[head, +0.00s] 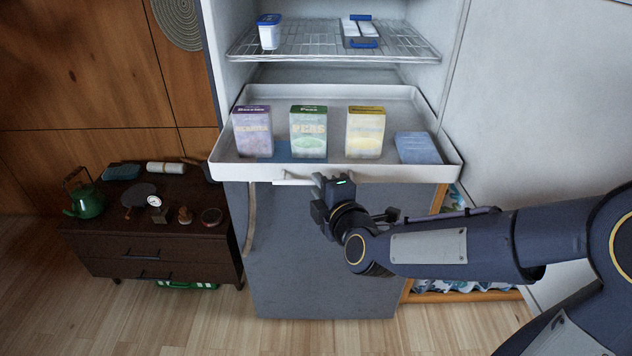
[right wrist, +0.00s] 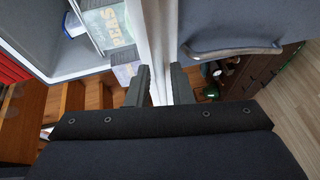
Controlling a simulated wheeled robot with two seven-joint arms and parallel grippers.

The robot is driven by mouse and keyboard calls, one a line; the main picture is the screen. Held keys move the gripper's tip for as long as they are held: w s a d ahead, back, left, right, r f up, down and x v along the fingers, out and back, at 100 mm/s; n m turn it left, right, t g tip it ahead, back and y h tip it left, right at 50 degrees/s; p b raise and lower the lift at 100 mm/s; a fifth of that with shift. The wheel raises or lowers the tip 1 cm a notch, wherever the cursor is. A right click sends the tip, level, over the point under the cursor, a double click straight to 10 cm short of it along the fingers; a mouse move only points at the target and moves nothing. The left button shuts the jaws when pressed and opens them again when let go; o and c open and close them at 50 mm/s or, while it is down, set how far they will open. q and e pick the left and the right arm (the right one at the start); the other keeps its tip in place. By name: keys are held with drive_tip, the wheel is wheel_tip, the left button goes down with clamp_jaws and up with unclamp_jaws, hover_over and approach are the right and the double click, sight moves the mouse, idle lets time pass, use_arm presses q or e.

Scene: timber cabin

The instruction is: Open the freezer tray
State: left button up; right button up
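The freezer tray (head: 226,172) is white and sticks out from the open freezer compartment, above the grey lower door. It carries three upright food boxes, the middle one a green-topped peas box (head: 308,132), and a flat blue packet (head: 417,148). A pale handle (head: 290,180) runs under its front rim. My right gripper (head: 328,184) is at this handle, right of its middle. In the right wrist view its two dark fingers (right wrist: 160,86) lie close on either side of a white bar, seemingly shut on the handle. The fingertips are partly hidden in the head view. My left gripper is not in view.
Above is a wire shelf (head: 330,56) with a blue-lidded tub (head: 268,32) and an ice-cube tray (head: 360,32). A low dark cabinet (head: 150,240) with a green kettle (head: 84,198) stands left. Wooden floor (head: 200,320) is free in front.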

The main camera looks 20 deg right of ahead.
drive_tip(key=v, duration=0.5)
drive_tip(key=shift+s, duration=0.15)
drive_tip(key=s+d+f+m+g, duration=0.1)
drive_tip(key=s+f+m+g, duration=0.1)
drive_tip(key=s+m, duration=0.4)
drive_tip(key=s+d+f+m+g+y, duration=0.1)
drive_tip(key=s+d+f+m+g, duration=0.1)
drive_tip(key=s+m+g, duration=0.2)
drive_tip(key=s+d+f+m+g, duration=0.1)
drive_tip(key=s+m+g, duration=0.3)
drive_tip(key=s+m, duration=0.6)
drive_tip(key=shift+s+d+f+y, duration=0.35)
drive_tip(key=shift+s+f+y, duration=0.05)
drive_tip(key=shift+s+f, duration=0.45)
